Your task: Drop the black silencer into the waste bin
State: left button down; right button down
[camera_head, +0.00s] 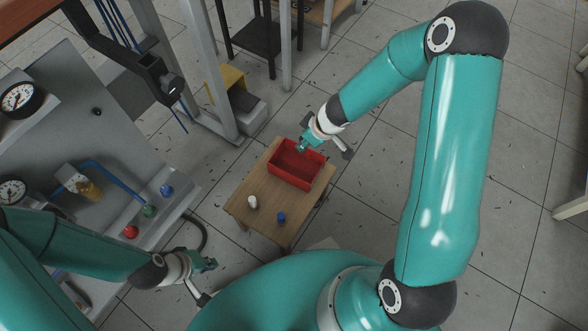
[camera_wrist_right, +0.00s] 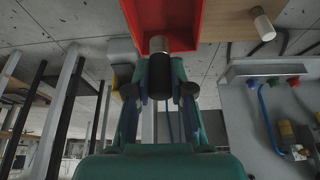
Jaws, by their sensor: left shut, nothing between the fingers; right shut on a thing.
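The black silencer (camera_wrist_right: 160,80) is between the fingers of my right gripper (camera_wrist_right: 160,88) in the right wrist view, with its pale metallic end toward the red bin. In the head view my right gripper (camera_head: 303,144) is at the far edge of the red waste bin (camera_head: 291,180), and the silencer cannot be made out there. The bin stands on a small wooden table (camera_head: 242,208) and also shows in the right wrist view (camera_wrist_right: 194,22). My left gripper (camera_head: 207,264) is shut and empty, left of the table.
A white piece (camera_head: 252,202) and a blue piece (camera_head: 281,217) stand on the table in front of the bin. A grey panel (camera_head: 110,150) with gauges and red, green and blue parts stands at the left. Metal frame posts rise behind the table.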

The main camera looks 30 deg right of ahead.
aim_at(304, 152)
jog(key=shift+f+b, duration=1.05)
jog(key=shift+f, duration=0.55)
jog(key=c, duration=0.9)
grip_release()
jog(key=shift+c, duration=0.2)
